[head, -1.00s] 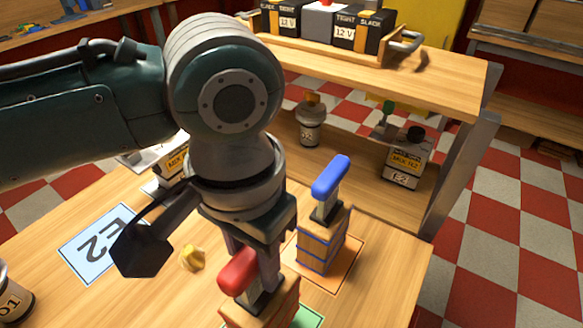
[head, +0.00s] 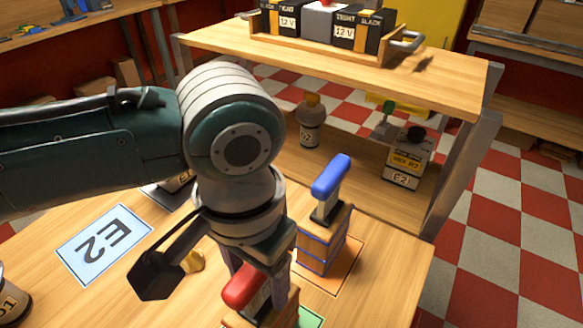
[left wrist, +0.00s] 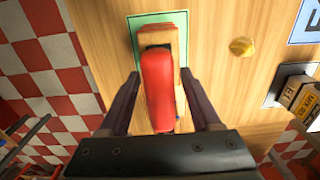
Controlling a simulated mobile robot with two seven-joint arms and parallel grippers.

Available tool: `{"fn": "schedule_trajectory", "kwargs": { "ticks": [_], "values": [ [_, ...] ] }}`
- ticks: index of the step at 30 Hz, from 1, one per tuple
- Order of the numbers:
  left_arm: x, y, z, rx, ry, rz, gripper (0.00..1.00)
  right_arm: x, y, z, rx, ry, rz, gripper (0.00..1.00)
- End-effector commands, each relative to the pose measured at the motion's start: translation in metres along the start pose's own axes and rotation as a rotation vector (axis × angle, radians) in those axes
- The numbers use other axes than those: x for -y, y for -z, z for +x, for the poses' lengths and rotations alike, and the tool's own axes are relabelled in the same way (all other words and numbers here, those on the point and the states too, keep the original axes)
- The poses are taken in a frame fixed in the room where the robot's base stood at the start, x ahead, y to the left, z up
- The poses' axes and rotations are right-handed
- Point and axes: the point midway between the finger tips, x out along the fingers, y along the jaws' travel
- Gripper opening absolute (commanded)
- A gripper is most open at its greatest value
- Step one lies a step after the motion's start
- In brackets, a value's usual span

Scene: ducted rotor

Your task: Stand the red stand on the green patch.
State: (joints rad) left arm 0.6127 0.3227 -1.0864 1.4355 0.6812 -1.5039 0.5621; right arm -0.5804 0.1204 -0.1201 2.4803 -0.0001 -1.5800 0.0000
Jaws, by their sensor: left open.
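The red stand is a wooden block (head: 285,308) with a red handle (head: 243,286) on top; the handle also shows in the left wrist view (left wrist: 158,85). The green patch (head: 312,318) shows beside the block at the bottom edge of the head view. In the left wrist view the patch (left wrist: 133,27) shows around the block's far end; the stand's foot is hidden, so I cannot tell how fully it sits on the patch. My left gripper (head: 258,275) is open, with one finger on each side of the red handle. My right gripper is not in view.
A blue-handled stand (head: 322,245) stands close by on an orange patch (head: 345,272). A yellow lump (head: 194,261) and a blue E2 card (head: 104,244) lie to the left. A shelf unit (head: 400,205) with bottles and a battery tray stands behind.

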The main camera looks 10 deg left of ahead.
Motion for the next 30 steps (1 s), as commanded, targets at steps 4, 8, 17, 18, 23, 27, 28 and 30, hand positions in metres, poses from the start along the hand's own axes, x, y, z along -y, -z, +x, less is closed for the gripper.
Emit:
{"fn": "schedule_trajectory", "kwargs": {
  "ticks": [4, 8, 17, 18, 23, 27, 28, 30],
  "values": [
    [0.000, 0.000, -0.003, -0.001, 0.000, 0.000, 0.64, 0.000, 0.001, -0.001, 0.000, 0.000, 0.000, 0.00],
    [0.000, 0.001, -0.018, -0.003, -0.001, 0.000, 0.64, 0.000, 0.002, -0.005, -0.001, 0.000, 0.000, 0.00],
    [0.000, 0.002, -0.085, -0.005, -0.002, 0.001, 0.64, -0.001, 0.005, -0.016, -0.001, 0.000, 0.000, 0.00],
    [0.000, 0.001, -0.093, -0.004, -0.001, 0.000, 0.64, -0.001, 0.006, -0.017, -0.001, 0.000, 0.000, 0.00],
    [0.000, 0.001, -0.115, -0.002, -0.001, 0.000, 0.64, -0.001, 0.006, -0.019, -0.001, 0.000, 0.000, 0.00],
    [0.000, 0.001, -0.122, -0.001, -0.001, -0.001, 0.64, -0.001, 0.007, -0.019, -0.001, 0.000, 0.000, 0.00],
    [0.000, 0.001, -0.123, 0.000, -0.001, -0.001, 0.64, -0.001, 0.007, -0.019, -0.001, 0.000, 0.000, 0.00],
    [-0.002, -0.001, -0.122, -0.002, -0.008, 0.002, 0.64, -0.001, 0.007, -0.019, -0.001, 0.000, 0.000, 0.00]
  ]
}}
